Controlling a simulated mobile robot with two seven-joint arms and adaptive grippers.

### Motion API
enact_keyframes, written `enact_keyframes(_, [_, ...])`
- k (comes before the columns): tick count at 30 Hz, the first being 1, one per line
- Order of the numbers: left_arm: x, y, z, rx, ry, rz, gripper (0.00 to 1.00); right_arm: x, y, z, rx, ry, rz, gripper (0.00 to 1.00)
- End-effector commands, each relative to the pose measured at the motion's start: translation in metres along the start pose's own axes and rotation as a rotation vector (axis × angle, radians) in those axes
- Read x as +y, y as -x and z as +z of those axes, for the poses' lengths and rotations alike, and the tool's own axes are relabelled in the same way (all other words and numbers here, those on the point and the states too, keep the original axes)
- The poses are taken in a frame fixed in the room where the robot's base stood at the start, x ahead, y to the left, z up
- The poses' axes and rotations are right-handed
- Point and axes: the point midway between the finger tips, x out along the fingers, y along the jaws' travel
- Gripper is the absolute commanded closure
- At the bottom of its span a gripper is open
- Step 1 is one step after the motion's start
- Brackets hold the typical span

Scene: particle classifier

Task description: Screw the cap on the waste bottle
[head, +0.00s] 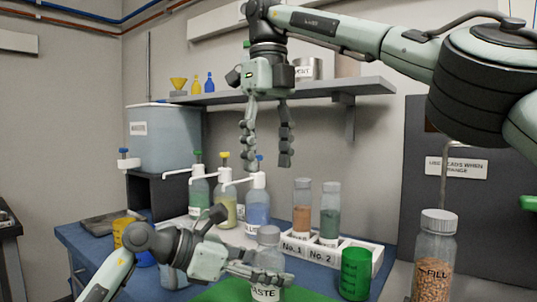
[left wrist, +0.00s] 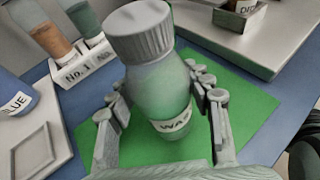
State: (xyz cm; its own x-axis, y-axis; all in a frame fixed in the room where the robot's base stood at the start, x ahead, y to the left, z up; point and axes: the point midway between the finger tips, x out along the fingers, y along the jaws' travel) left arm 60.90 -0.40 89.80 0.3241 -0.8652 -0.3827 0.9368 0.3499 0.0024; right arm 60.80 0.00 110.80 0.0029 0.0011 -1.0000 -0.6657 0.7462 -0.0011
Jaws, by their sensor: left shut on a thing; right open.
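The waste bottle (head: 264,262) is a clear bottle with a white label, low in the middle of the head view. It also shows large in the left wrist view (left wrist: 160,93). A grey ridged cap (left wrist: 138,30) sits on its mouth; how tight it is cannot be told. The cap also shows in the head view (head: 268,234). My left gripper (head: 258,277) is shut on the bottle's body, one finger on each side. The bottle is over the green mat (left wrist: 245,95); whether it rests on it is hidden. My right gripper (head: 266,150) is open and empty, well above the bottle, fingers pointing down.
A white rack (head: 364,257) with two tubes stands behind the waste bottle. A green cup (head: 355,272) and a capped FILL bottle (head: 434,255) stand to the right. Several pump bottles (head: 257,205) stand behind. A wall shelf (head: 310,90) lies behind my right gripper.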

Motion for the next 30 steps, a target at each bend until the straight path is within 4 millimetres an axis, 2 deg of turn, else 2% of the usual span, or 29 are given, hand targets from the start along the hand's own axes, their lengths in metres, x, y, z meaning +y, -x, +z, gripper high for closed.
enact_keyframes(2, [0.0, 0.0, 0.0, 0.0, 0.0, 0.0, 1.0, 0.0, 0.0, 0.0, 0.0, 0.0, 0.0, 0.45])
enact_keyframes(3, [0.0, 0.0, 0.0, 0.0, 0.0, 0.0, 0.45, 0.0, 0.0, 0.0, 0.0, 0.0, 0.0, 0.45])
enact_keyframes(8, [0.0, 0.0, 0.0, 0.0, 0.0, 0.0, 0.26, 0.0, 0.0, 0.0, 0.0, 0.0, 0.0, 0.45])
enact_keyframes(17, [0.0, 0.001, 0.0, 0.0, 0.0, 0.001, 0.26, 0.0, -0.001, 0.0, 0.0, 0.0, 0.001, 0.45])
enact_keyframes(20, [0.001, 0.007, 0.0, 0.0, 0.0, 0.003, 0.26, 0.0, -0.001, 0.0, 0.0, 0.0, 0.001, 0.45])
enact_keyframes(23, [0.001, 0.022, -0.001, 0.001, -0.001, 0.004, 0.26, 0.0, -0.001, 0.0, 0.0, -0.001, 0.001, 0.45])
enact_keyframes(30, [0.002, 0.074, -0.001, 0.003, 0.0, 0.005, 0.26, 0.0, -0.001, 0.0, 0.0, 0.0, 0.0, 0.45])
